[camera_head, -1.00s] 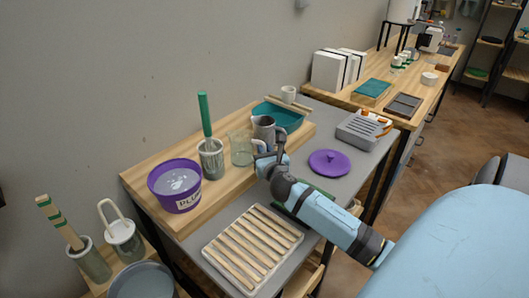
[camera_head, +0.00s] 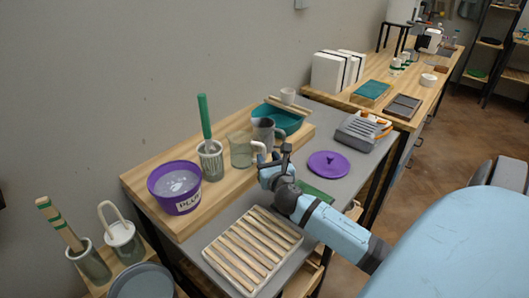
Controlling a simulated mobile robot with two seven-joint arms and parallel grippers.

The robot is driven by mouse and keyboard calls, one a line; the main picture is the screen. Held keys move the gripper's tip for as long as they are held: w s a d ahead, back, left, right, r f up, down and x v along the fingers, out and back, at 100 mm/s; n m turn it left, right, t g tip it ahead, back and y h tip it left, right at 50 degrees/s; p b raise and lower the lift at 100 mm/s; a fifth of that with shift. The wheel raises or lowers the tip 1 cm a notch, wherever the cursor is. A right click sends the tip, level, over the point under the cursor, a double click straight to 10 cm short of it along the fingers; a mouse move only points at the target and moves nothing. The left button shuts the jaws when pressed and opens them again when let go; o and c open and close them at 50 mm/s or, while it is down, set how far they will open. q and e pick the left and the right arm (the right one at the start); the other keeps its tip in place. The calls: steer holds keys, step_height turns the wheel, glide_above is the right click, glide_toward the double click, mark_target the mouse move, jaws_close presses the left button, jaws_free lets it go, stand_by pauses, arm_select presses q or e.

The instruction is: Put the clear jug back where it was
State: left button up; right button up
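The clear jug (camera_head: 240,151), greenish and see-through, stands upright on the raised wooden shelf, between a ribbed pot and a grey pitcher. Its pale handle (camera_head: 259,147) points right, toward my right gripper. My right gripper (camera_head: 274,157) is just right of and nearer than the handle. Its fingers show apart with nothing seen between them, and it looks clear of the jug. My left gripper is not in view.
The grey pitcher (camera_head: 264,132) stands close behind my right gripper. The ribbed pot (camera_head: 210,160) with a green-handled tool and a purple bucket (camera_head: 174,187) are to the left. A slatted rack (camera_head: 252,249) and purple lid (camera_head: 328,164) lie on the grey tabletop.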

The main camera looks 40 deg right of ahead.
steer(key=v, duration=0.8)
stand_by(0.4)
